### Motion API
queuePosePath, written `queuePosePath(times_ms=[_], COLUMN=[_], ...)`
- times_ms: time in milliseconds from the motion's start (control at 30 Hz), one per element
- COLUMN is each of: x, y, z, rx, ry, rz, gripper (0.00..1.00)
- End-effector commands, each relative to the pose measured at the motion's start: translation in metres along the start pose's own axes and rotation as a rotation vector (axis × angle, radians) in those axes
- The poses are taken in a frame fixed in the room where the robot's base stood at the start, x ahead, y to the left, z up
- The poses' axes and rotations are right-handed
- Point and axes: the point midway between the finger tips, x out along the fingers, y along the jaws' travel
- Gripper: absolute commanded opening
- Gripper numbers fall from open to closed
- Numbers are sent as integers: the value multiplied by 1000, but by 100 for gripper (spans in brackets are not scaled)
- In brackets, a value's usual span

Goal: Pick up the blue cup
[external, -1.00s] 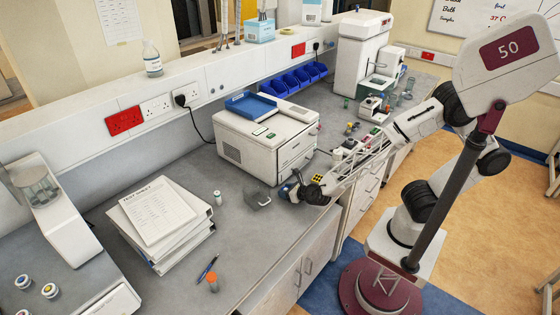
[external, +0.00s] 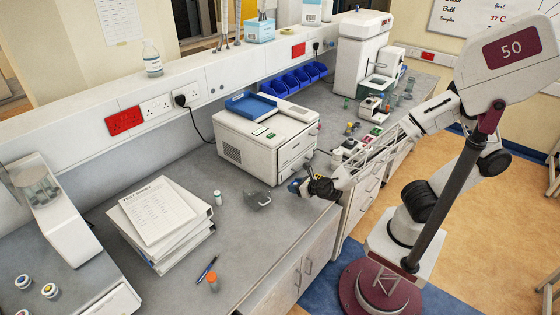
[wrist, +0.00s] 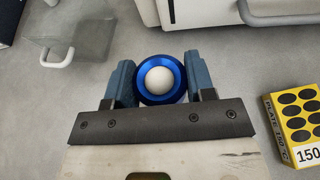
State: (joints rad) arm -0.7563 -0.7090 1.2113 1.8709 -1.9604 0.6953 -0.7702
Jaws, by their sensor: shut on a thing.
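The blue cup (wrist: 159,93) sits between the two blue-grey fingers of my gripper (wrist: 160,78) in the wrist view, seen from above. A white ball-like thing (wrist: 159,80) shows inside its rim. My gripper is shut on the cup, one finger on each side. In the external view my gripper (external: 303,188) is near the bench's front edge, in front of the white drawer machine. Only a small bit of blue shows there, so the cup's base and its height above the bench are hard to tell.
A clear grey container (external: 258,200) stands left of my gripper. The white machine (external: 262,150) with drawer handles is close behind. A yellow plate box (wrist: 294,125) lies to the right in the wrist view. Paper stacks (external: 155,215) are farther left.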

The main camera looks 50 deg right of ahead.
Motion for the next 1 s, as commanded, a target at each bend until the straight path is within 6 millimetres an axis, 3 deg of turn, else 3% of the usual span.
queuePosePath(times_ms=[500,700,1000], x=[-79,-95,-99], y=[-44,-53,-56], z=[-22,-27,-29], rx=[1,1,1], ry=[-2,-1,0], rz=[2,1,1], gripper=[24,24,24])
